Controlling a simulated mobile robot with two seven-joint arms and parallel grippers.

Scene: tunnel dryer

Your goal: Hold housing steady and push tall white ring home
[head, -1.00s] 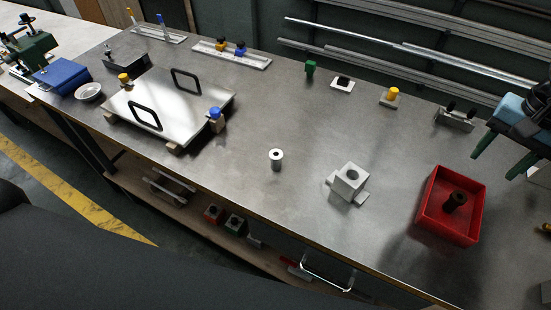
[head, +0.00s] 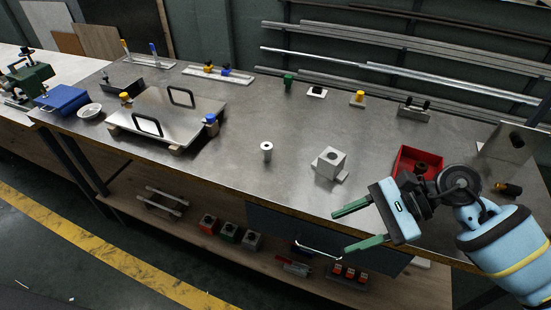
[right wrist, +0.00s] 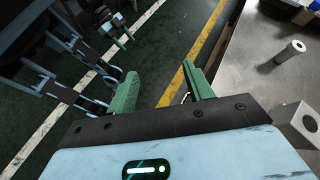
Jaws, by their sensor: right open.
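The tall white ring (head: 267,151) stands upright on the metal bench, with a dark hole in its top. The housing (head: 329,162), a pale grey block with a round bore in its top, sits on the bench to the right of the ring, apart from it. In the right wrist view the ring (right wrist: 291,53) and part of the housing (right wrist: 302,122) show at the right. My right gripper (head: 341,230) is open and empty, with green fingers in front of the bench's front edge, nearer me than the housing. It also shows in the right wrist view (right wrist: 160,88).
A red bin (head: 404,158) with a dark part in it stands right of the housing, partly behind my right arm. A metal plate with two black handles (head: 160,120) lies at left. The bench between plate and housing is mostly clear.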

